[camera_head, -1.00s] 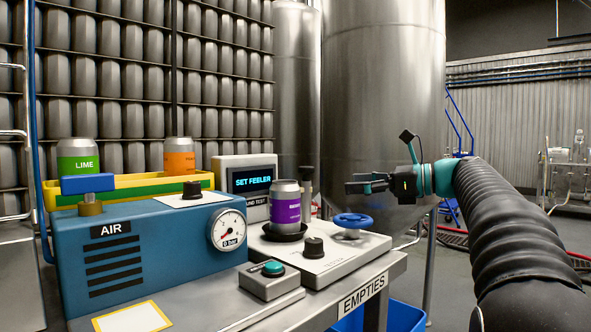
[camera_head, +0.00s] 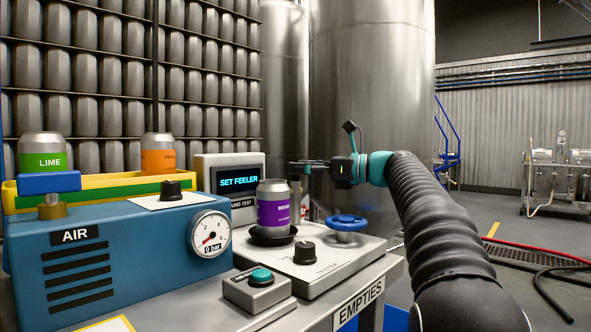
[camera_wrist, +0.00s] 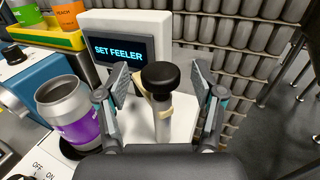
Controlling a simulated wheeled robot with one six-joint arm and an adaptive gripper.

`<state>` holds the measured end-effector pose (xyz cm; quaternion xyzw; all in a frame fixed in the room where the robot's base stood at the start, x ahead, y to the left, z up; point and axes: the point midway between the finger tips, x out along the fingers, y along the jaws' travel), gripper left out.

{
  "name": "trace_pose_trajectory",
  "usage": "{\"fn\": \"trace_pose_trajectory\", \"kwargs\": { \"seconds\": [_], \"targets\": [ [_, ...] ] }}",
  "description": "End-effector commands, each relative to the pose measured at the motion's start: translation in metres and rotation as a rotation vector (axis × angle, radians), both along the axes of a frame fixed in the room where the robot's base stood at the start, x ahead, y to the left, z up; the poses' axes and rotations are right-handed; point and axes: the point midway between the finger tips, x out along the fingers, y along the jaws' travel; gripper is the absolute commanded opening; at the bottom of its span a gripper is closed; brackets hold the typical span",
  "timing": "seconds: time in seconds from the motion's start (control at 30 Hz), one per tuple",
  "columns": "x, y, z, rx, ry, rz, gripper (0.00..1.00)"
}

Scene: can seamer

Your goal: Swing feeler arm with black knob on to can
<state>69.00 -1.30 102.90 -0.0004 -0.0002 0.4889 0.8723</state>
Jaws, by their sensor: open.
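A purple-labelled can (camera_head: 273,207) stands upright and open-topped in a dark round holder on the white tester; it also shows at left in the wrist view (camera_wrist: 72,118). The black knob (camera_wrist: 160,75) tops a pale post beside the can, to its right in the wrist view. The feeler arm's shape is mostly hidden behind the knob. My gripper (camera_head: 297,168) is just right of and behind the can in the head view. In the wrist view its open fingers (camera_wrist: 162,88) stand on either side of the knob and post, with gaps visible.
A screen (camera_head: 238,180) reads SET FEELER behind the can. The tester has a blue handwheel (camera_head: 346,223) and a black dial (camera_head: 304,252). The blue AIR box (camera_head: 110,255) stands at left, near lime (camera_head: 42,150) and peach (camera_head: 158,152) cans.

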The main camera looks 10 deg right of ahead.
Motion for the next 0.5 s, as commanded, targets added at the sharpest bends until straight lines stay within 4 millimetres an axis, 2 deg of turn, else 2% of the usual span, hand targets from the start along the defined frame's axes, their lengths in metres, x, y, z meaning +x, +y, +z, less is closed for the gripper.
{"fn": "trace_pose_trajectory", "kwargs": {
  "seconds": [0.2,0.5],
  "targets": [
    [0.0088,0.0132,-0.0004,0.001,0.001,-0.001,0.68],
    [0.0096,0.0148,-0.0003,0.001,0.001,-0.001,0.68]
  ]
}}
